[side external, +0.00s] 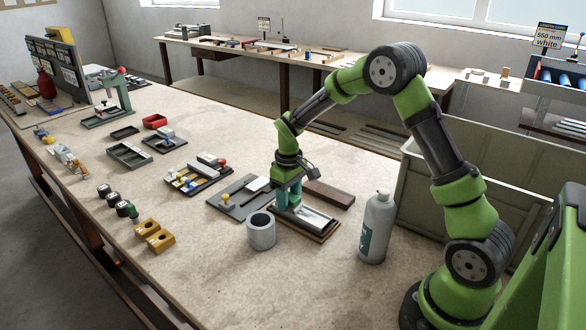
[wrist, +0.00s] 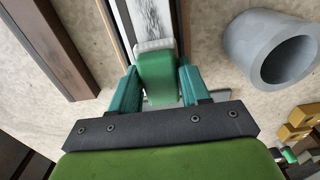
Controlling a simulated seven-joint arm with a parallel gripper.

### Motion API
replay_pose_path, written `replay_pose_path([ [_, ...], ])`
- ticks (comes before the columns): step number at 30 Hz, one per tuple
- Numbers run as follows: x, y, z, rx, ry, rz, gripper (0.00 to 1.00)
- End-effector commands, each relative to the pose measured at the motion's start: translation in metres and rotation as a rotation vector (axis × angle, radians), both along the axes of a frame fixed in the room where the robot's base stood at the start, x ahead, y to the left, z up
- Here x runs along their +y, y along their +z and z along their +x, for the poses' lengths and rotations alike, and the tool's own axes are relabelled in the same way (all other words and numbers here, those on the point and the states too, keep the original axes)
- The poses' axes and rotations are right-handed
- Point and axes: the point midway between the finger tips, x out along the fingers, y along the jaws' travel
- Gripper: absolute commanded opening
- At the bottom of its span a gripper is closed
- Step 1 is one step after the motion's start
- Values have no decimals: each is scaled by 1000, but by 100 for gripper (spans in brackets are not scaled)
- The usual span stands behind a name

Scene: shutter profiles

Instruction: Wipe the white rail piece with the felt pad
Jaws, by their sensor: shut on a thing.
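The white rail piece (side external: 312,217) lies flat in a dark-edged holder on the bench. In the wrist view the white rail piece (wrist: 151,17) runs up from the pad, its surface streaked with grey. My gripper (side external: 287,199) points down over the left end of the rail piece. In the wrist view my gripper (wrist: 157,80) is shut on the felt pad (wrist: 158,73), a green block with a pale felt edge. The pad is over the rail's near end and hides it. I cannot tell whether the felt touches the rail.
A grey hollow cylinder (side external: 261,231) stands close to the holder; the wrist view shows it too (wrist: 272,50). A grey bottle (side external: 376,228) stands to the right. A brown bar (side external: 329,194) lies behind. Yellow blocks (side external: 154,235) sit left.

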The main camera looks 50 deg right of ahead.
Motion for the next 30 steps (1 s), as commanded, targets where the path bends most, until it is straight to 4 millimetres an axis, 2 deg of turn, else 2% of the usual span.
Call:
replay_pose_path([
  [30, 0, 0, -94, 4, 0, 1, 18],
])
